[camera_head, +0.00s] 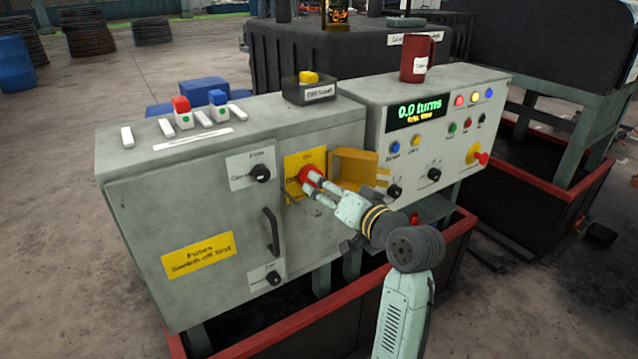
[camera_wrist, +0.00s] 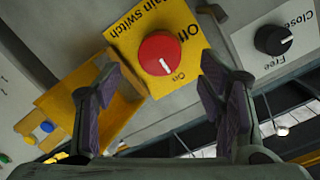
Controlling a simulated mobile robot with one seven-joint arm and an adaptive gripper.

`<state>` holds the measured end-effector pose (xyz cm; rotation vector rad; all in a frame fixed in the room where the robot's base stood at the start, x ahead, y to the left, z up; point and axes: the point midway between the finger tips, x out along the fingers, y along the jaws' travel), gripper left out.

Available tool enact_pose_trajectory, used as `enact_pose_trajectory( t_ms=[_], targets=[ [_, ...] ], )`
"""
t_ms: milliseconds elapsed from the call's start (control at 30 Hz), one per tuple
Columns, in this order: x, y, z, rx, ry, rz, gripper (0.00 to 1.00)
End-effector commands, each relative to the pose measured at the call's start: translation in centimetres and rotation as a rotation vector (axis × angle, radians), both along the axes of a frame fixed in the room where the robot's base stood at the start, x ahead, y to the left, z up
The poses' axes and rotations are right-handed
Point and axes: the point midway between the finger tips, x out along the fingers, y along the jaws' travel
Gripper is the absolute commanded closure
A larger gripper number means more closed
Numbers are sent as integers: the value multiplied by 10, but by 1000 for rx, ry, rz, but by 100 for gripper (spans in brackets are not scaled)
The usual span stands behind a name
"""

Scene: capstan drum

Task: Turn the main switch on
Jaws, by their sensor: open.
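The main switch is a round red knob (camera_wrist: 161,58) with a short white line, on a yellow plate (camera_wrist: 122,42) lettered "Main switch", "Off" and "On". In the head view the knob (camera_head: 310,176) is partly covered by my gripper (camera_head: 319,187). In the wrist view my gripper (camera_wrist: 160,88) is open, with one finger on each side of the knob's lower part. The fingers look apart from the knob; I cannot tell how deep they reach around it. A yellow cover (camera_head: 352,168) stands swung open beside the plate.
A Close/Free knob (camera_wrist: 273,40) sits beside the plate. The cabinet door has a dark handle (camera_head: 271,232) and a yellow notice (camera_head: 199,255). The console display (camera_head: 418,112) reads 0.0 turns. A red mug (camera_head: 418,60) and a dark tray (camera_head: 309,92) stand on top.

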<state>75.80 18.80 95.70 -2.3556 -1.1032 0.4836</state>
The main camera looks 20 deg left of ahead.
Motion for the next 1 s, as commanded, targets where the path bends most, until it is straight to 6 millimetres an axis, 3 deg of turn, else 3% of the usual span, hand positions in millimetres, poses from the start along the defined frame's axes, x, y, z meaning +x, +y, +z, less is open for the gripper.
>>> enact_pose_trajectory(
  t_ms=[100, 300, 533, 867, 1000],
  targets=[
    [-16, -23, 3, 0, -1, -5, 37],
    [-37, -48, 7, 0, 0, -2, 37],
    [-46, -58, 8, -1, 2, 0, 37],
    [-46, -58, 8, -1, 1, 1, 37],
    [-49, -10, 40, 26, -138, 13, 37]
  ],
)
